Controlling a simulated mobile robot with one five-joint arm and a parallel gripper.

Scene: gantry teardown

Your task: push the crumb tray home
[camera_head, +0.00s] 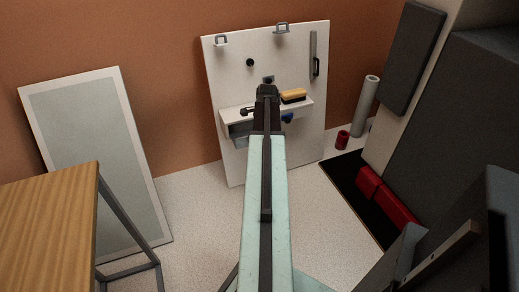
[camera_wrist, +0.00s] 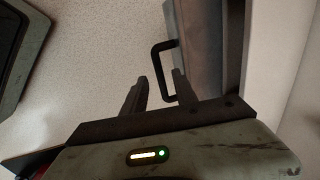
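The crumb tray appears to be the grey box (camera_head: 239,130) under the left part of the white shelf in the head view; my arm hides its right side. In the wrist view a grey metal body (camera_wrist: 202,40), likely this tray, carries a black U-shaped handle (camera_wrist: 156,68). My gripper (camera_wrist: 158,88) is open, with a gap between its two fingers. The handle lies just beyond the fingertips, with its near end close to the right finger; I cannot tell whether they touch. In the head view my gripper (camera_head: 267,90) overlaps the shelf.
A white panel (camera_head: 228,75) leans by the brown wall, with a shelf (camera_head: 228,114) holding a yellow brush (camera_head: 293,96). A wooden table (camera_head: 45,220) stands at left. A black mat (camera_head: 345,185) with red blocks (camera_head: 388,200) lies at right. Floor between is clear.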

